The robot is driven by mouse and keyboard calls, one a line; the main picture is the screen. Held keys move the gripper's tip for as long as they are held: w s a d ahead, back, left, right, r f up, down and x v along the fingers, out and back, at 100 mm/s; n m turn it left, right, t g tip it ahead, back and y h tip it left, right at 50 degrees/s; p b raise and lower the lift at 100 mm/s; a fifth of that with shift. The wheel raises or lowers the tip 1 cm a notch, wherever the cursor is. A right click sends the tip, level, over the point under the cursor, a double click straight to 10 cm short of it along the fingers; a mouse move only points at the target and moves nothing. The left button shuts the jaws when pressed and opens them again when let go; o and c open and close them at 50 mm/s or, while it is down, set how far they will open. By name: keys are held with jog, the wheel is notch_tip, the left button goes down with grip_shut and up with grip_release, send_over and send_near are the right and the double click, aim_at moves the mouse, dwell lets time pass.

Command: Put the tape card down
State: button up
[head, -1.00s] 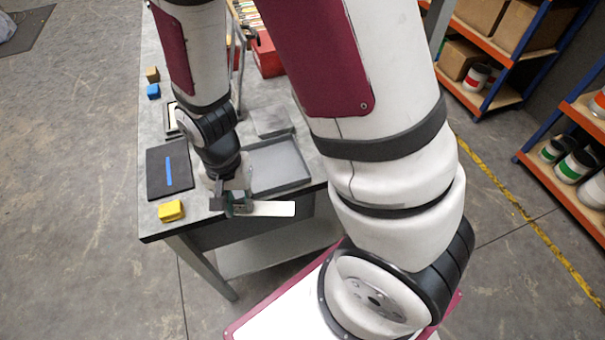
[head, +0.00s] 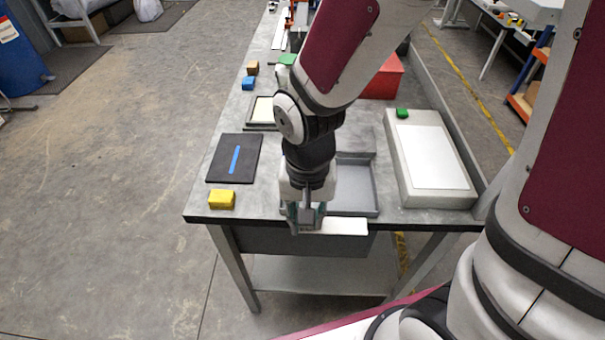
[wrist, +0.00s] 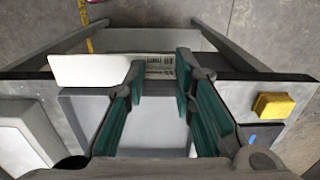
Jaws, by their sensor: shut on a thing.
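The tape card is a flat white piece (head: 345,227) with a printed label part. My gripper (head: 303,222) is shut on it at the front edge of the workbench, and the card sticks out to the right in the head view. In the wrist view the white part of the card (wrist: 92,70) sticks out to the left of my gripper (wrist: 160,78), and the printed part lies between the green fingertips. The card seems just off the bench's front edge; its height over the top is hard to tell.
The workbench (head: 222,138) holds a yellow block (head: 222,200), a black board (head: 220,165) with a blue strip, a grey tray (head: 362,205) behind my gripper, and a grey box with a white top panel (head: 408,165) at right. Bare bench top shows between black board and gripper.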

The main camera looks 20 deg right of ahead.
jog(key=shift+w+f+b, duration=0.1)
jog(key=shift+f+b, duration=0.15)
jog(key=shift+b, duration=0.75)
jog(key=w+d, duration=0.1)
jog(key=w, duration=0.3)
jog(key=w+d, duration=0.1)
jog(key=w, duration=0.3)
jog(key=w+d+f, duration=0.1)
jog(key=w, duration=0.3)
jog(key=shift+w+d, duration=0.25)
jog(key=shift+d, duration=0.15)
jog(key=shift+f, duration=1.75)
jog(key=shift+f, duration=0.2)
jog(key=o, duration=0.8)
jog(key=shift+o, duration=0.2)
jog(key=shift+r, duration=0.1)
